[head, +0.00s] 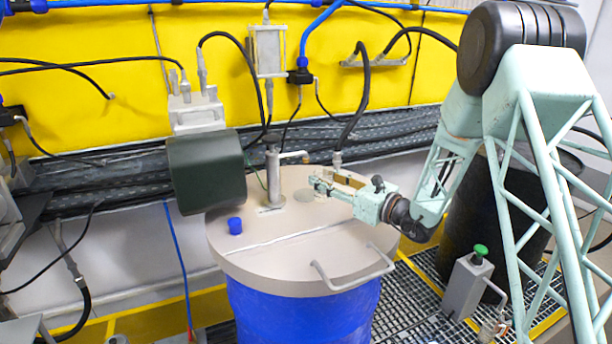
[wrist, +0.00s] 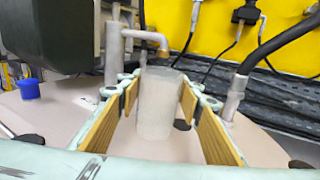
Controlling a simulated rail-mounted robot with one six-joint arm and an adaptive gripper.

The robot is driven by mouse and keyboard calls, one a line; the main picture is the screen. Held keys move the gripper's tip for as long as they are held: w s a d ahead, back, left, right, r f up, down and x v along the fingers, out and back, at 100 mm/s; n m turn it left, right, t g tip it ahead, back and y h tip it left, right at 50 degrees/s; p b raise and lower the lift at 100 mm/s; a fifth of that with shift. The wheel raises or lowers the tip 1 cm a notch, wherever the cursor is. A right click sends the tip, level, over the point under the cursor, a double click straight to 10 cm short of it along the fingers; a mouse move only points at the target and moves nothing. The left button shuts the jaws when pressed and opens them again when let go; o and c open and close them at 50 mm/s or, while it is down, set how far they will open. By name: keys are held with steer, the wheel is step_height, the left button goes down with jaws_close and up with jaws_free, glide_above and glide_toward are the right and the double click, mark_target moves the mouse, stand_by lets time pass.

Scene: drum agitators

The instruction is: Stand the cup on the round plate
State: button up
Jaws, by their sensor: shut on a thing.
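My gripper (head: 328,182) is over the tan drum lid, right of the upright metal post. In the wrist view its two tan-padded fingers (wrist: 160,98) are shut on a pale grey, slightly see-through cylinder, which looks like the cup (wrist: 158,108). The cup is upright, with its darker top facing up. In the head view I cannot clearly make out the cup at the fingers. I cannot tell whether the cup touches anything below.
A small blue cup-shaped thing (head: 235,226) stands on the left of the drum lid (head: 290,254). The metal post (head: 274,178) with a side spout rises near my fingers. A dark green box (head: 206,172) hangs at the left. A bar handle (head: 355,272) crosses the lid's front.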

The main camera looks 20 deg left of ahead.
steer(key=shift+x, duration=2)
steer(key=shift+w+a, duration=0.2)
steer(key=shift+a, duration=0.3)
steer(key=shift+w+a+f+p, duration=0.15)
steer(key=shift+w+a+f, duration=0.1)
steer(key=shift+a, duration=0.4)
steer(key=shift+w+a+f+p, duration=0.2)
steer(key=shift+w+a, duration=0.1)
steer(key=shift+a, duration=0.4)
steer(key=shift+f, duration=0.3)
steer(key=shift+f, duration=0.2)
steer(key=o, duration=0.7)
steer(key=shift+d+r, duration=0.15)
steer(key=shift+r, duration=0.1)
